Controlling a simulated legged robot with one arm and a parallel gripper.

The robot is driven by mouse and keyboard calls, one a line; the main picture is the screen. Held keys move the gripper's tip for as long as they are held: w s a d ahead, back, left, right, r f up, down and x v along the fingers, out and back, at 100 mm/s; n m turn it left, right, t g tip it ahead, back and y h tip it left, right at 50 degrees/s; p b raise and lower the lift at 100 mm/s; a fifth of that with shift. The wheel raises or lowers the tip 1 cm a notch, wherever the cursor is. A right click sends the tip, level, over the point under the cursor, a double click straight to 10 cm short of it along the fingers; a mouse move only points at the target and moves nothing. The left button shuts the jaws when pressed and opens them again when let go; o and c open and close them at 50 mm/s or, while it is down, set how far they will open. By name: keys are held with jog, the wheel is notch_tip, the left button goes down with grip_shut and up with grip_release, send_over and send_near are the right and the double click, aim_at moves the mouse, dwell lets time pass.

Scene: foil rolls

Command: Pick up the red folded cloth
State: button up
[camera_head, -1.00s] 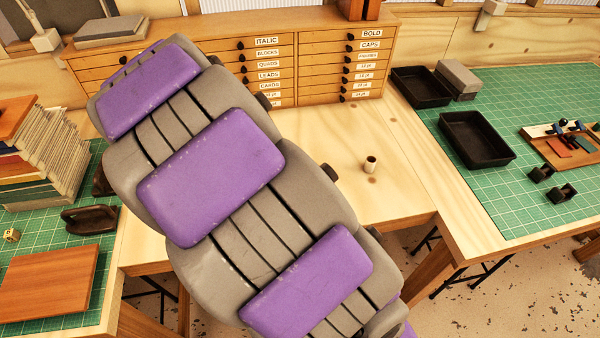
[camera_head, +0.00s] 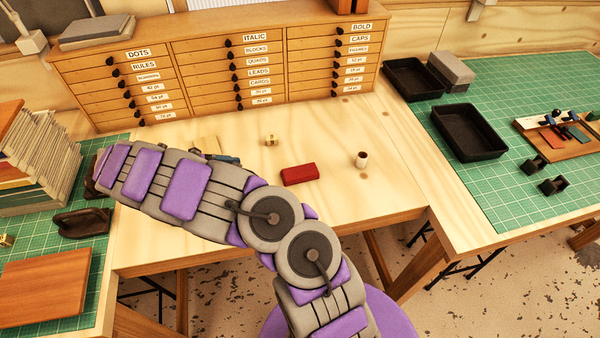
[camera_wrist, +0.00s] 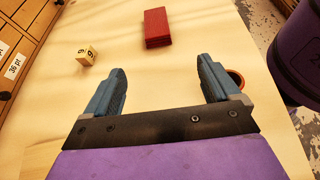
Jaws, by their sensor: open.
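The red folded cloth (camera_head: 300,174) lies on the wooden table in front of the drawer cabinet, as a small red block. In the wrist view the red folded cloth (camera_wrist: 157,28) lies beyond the fingertips, near the top middle. My gripper (camera_wrist: 162,68) is open with its two blue-grey fingers apart and nothing between them. The cloth is apart from both fingers. In the head view the gripper is mostly hidden behind my arm, left of the cloth; only a bit of dark blue shows.
A small numbered cube (camera_head: 271,140) sits behind the cloth. A small cup (camera_head: 361,159) stands to its right; in the wrist view the cup (camera_wrist: 238,77) is partly behind the right finger. The drawer cabinet (camera_head: 220,65) closes the back. Black trays (camera_head: 468,135) lie further right.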

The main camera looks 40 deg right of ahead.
jog(key=shift+d+f, duration=0.1)
jog(key=shift+f, duration=0.2)
jog(key=b, duration=0.3)
send_near(289, 174)
jog(key=shift+s+d+f, duration=1)
jog(key=shift+d+f, duration=0.1)
jog(key=shift+d, duration=0.15)
jog(key=shift+r+b+x, duration=0.1)
jog(key=shift+b+x, duration=0.3)
jog(key=shift+x, duration=0.8)
jog(key=shift+r+b+x, duration=0.15)
jog(key=shift+b+x, duration=0.2)
jog(key=shift+x, duration=0.9)
jog(key=shift+d+f, duration=0.1)
jog(key=shift+d, duration=0.5)
jog(key=shift+w+a, duration=0.1)
jog(key=c, duration=1.1)
jog(key=shift+o, duration=0.2)
notch_tip(289, 174, up, 4)
jog(key=shift+f+p, duration=0.1)
jog(key=shift+p, duration=0.75)
jog(key=s+p, duration=0.1)
jog(key=s, duration=0.4)
jog(key=s+r+p, duration=0.1)
jog(key=s, duration=1)
jog(key=shift+a+r+p, duration=0.1)
jog(key=shift+r+p, duration=0.05)
jog(key=shift+p, duration=0.25)
